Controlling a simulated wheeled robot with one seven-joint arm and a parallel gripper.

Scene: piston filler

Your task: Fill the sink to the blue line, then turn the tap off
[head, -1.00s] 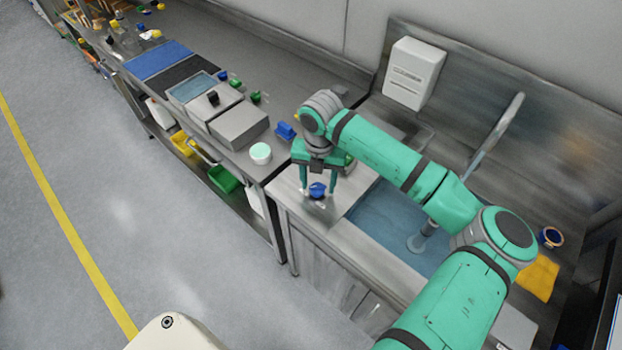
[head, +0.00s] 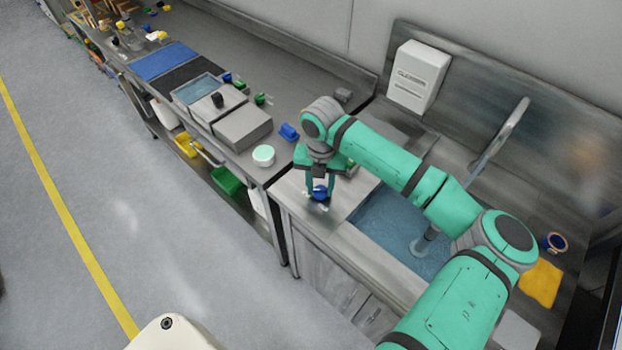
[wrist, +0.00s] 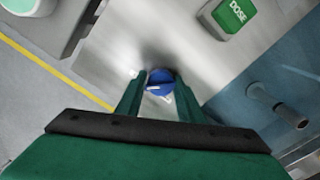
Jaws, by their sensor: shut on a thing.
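My gripper (head: 320,188) points down over the metal drainer left of the sink. Its fingers are closed on a round blue knob (wrist: 160,82) with a white mark, which also shows in the head view (head: 320,192). The sink (head: 385,222) holds bluish water. A grey upright pipe (head: 424,240) stands in the water and also shows in the wrist view (wrist: 278,106). A long metal spout (head: 498,135) reaches over the sink from the back. My arm hides part of the sink. I cannot make out the blue line.
A green button marked DOSE (wrist: 233,14) is near the sink. A yellow cloth (head: 541,284) and a blue-rimmed roll (head: 555,243) lie right of the sink. A white dispenser (head: 418,76) hangs behind.

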